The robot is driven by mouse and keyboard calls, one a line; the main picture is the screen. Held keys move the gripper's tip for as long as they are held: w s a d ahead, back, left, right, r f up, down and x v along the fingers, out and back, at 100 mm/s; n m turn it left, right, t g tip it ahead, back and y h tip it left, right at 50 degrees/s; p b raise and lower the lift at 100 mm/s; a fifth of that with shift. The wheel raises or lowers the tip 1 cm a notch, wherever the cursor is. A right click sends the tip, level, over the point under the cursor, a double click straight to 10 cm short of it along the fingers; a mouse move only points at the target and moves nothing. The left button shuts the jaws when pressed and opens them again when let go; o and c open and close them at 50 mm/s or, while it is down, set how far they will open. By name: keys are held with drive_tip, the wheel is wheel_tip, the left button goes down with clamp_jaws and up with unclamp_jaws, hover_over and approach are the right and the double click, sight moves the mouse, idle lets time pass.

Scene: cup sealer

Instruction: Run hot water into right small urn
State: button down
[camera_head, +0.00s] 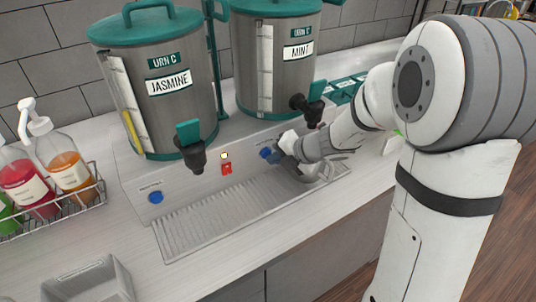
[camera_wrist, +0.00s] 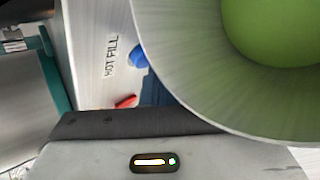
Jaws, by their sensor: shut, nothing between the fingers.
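The right urn (camera_head: 275,60), grey with a teal lid and a MINT label, stands on the counter unit in the head view. Its dark tap with a teal lever (camera_head: 314,92) sticks out low at the front. A blue button (camera_head: 266,153) is on the panel below it; a blue button also shows in the wrist view (camera_wrist: 137,57) beside a HOT FILL label (camera_wrist: 111,56). My gripper (camera_head: 281,156) is shut and empty, close by this button. I cannot tell whether it touches it. My wrist hides part of the panel.
The JASMINE urn (camera_head: 160,95) stands to the left, with another blue button (camera_head: 155,197) below. A red switch (camera_head: 226,169) sits between the buttons. A ribbed drip tray (camera_head: 210,220) lies in front. A bottle rack (camera_head: 65,205) stands left. A grey curved shape with green fills the wrist view's right.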

drive_tip(key=shift+w+a+r+p, duration=0.3)
drive_tip(key=shift+r, duration=0.15)
idle(1.8)
drive_tip(key=shift+s+d+f, duration=0.1)
idle(1.8)
drive_tip(key=shift+s+f, duration=0.1)
drive_tip(key=shift+f, duration=0.1)
drive_tip(key=shift+d, duration=0.1)
drive_tip(key=shift+s+d+f, duration=0.15)
drive_tip(key=shift+s+d, duration=0.05)
drive_tip(key=shift+s, duration=0.15)
drive_tip(key=shift+s+d, duration=0.6)
drive_tip(key=shift+s, duration=0.25)
drive_tip(key=shift+s+d, duration=0.6)
drive_tip(key=shift+s, duration=0.25)
